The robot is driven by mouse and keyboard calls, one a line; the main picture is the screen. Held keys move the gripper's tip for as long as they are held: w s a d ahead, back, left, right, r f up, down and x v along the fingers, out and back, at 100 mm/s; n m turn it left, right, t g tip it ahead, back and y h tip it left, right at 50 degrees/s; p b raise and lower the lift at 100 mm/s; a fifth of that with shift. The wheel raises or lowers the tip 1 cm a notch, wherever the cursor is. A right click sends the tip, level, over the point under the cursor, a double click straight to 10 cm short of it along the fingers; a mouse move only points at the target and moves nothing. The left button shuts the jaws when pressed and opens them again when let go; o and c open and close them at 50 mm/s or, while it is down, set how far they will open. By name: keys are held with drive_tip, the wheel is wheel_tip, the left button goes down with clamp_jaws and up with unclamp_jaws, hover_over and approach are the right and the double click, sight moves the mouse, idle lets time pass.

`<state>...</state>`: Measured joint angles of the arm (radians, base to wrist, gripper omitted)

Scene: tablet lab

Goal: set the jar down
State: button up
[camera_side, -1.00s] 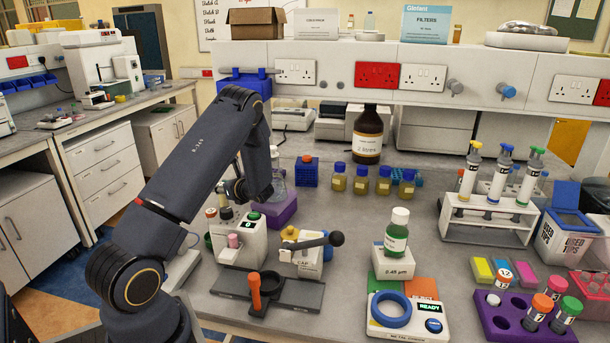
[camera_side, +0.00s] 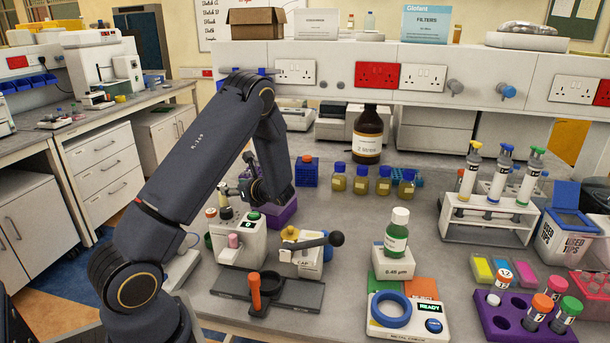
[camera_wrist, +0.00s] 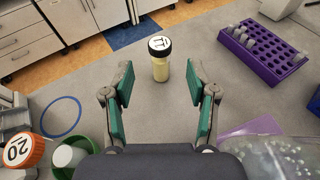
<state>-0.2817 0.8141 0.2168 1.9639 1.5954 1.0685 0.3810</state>
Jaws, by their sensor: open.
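A small jar (camera_wrist: 161,70) with cream contents, a dark collar and a marked white lid top stands upright on the grey bench in the wrist view. My gripper (camera_wrist: 160,78) is open, with one teal-padded finger on each side of the jar and clear gaps between. The jar is at or just beyond the fingertips, and nothing is held. In the side view my arm largely hides the gripper, and I cannot single out this jar with certainty.
A purple rack (camera_wrist: 240,49) with tubes stands right of the jar. A blue ring (camera_wrist: 43,117), an orange-capped item (camera_wrist: 20,150) and a green container (camera_wrist: 88,143) are at left. A brown bottle (camera_side: 368,135) stands farther back. Bench around the jar is clear.

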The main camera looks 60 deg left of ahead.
drive_tip(key=s+d+r+n+t+h, duration=0.3)
drive_tip(key=d+r+n+h, duration=0.1)
drive_tip(key=d, duration=0.8)
drive_tip(key=s+d+r+n+t+h, duration=0.3)
drive_tip(key=d+r+n+h, duration=0.2)
drive_tip(key=d, duration=0.8)
drive_tip(key=s+d+r+n+t+h, duration=0.2)
drive_tip(key=s+d+r+n+h, duration=0.2)
drive_tip(key=d, duration=0.8)
wheel_tip(320, 180, up, 3)
drive_tip(key=shift+d+r+n+t+h, duration=0.2)
drive_tip(key=shift+n+t+h, duration=0.3)
drive_tip(key=shift+n, duration=0.7)
drive_tip(key=shift+a, duration=0.1)
